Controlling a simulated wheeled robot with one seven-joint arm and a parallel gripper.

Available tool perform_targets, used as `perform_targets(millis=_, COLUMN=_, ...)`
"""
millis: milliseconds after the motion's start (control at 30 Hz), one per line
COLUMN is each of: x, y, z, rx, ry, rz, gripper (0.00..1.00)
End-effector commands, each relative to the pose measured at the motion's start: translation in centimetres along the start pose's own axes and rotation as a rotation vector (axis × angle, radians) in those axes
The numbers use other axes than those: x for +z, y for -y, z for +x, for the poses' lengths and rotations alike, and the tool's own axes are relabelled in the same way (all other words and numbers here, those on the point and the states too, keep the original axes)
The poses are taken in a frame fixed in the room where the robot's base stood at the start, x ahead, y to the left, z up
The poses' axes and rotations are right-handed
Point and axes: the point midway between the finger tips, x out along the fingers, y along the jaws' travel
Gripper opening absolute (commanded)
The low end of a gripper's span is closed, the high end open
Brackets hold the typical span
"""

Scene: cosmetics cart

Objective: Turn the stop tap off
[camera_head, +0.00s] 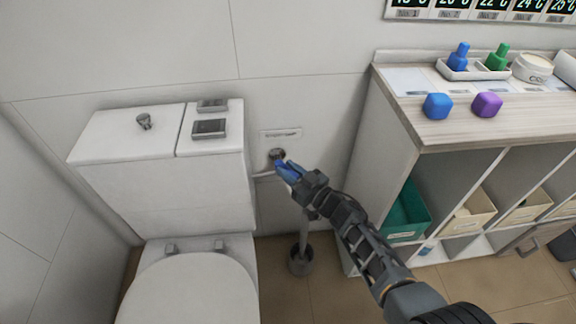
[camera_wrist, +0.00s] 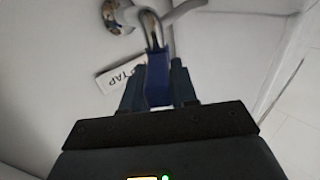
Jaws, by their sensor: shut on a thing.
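The stop tap (camera_head: 277,155) is a small metal fitting on the wall to the right of the toilet cistern. In the wrist view its shiny metal body (camera_wrist: 150,25) shows at the top, with a blue lever (camera_wrist: 157,72) running from it toward me. My gripper (camera_head: 293,172) reaches the tap from the lower right. In the wrist view, my gripper (camera_wrist: 158,84) is shut on the blue lever, with one dark finger on each side.
A white label (camera_head: 281,134) is on the wall above the tap. The cistern (camera_head: 165,185) stands close on the left, above the toilet lid (camera_head: 190,290). A toilet brush holder (camera_head: 302,261) stands on the floor below. A shelf unit (camera_head: 378,160) with a wooden top is on the right.

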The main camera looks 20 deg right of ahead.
Motion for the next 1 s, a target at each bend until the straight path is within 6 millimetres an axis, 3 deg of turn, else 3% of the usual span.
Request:
perform_targets(millis=500, x=-0.27, y=-1.26, z=0.20, rx=-0.241, ry=-0.007, rz=0.000, gripper=0.00)
perform_targets(millis=1000, x=-0.27, y=-1.38, z=0.01, rx=-0.276, ry=-0.004, rz=0.002, gripper=0.00)
